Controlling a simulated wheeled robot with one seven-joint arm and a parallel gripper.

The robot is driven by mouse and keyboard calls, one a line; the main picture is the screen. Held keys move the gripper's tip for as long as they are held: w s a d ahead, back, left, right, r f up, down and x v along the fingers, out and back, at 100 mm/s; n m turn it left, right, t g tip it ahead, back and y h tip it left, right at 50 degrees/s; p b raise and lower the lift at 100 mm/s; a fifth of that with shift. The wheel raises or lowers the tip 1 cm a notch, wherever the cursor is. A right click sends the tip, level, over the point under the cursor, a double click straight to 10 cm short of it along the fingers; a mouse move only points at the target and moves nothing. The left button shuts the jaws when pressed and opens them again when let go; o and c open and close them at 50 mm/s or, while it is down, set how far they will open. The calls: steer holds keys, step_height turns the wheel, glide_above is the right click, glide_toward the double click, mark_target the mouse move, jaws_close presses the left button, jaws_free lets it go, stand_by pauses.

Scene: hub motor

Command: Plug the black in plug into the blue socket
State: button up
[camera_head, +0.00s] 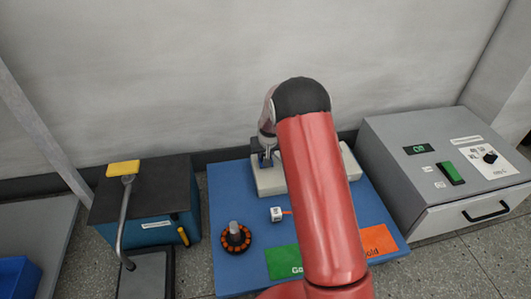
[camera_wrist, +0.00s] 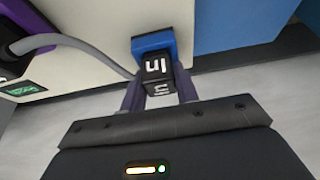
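In the wrist view the black plug (camera_wrist: 157,67), marked "In", sits between the two fingers of my gripper (camera_wrist: 160,92), which look closed on its sides. The blue socket (camera_wrist: 152,42) is on the cream device face directly beyond the plug. The plug's far end meets or overlaps the socket; I cannot tell how deep it sits. In the head view my gripper (camera_head: 266,150) is at the cream device (camera_head: 270,181) at the back of the blue board, largely hidden by my red arm. The plug cannot be made out there.
A purple socket (camera_wrist: 37,43) with a grey connector and cable is left in the wrist view. A grey box (camera_head: 430,165) stands right, a blue-black box (camera_head: 145,190) left.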

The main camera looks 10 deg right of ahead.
steer(key=o, duration=0.5)
steer(key=shift+f, duration=0.1)
steer(key=shift+o, duration=0.2)
steer(key=p+v, duration=0.1)
steer(key=v, duration=0.6)
steer(key=shift+r, duration=0.4)
steer(key=shift+s+r, duration=0.1)
steer(key=shift+s, duration=0.1)
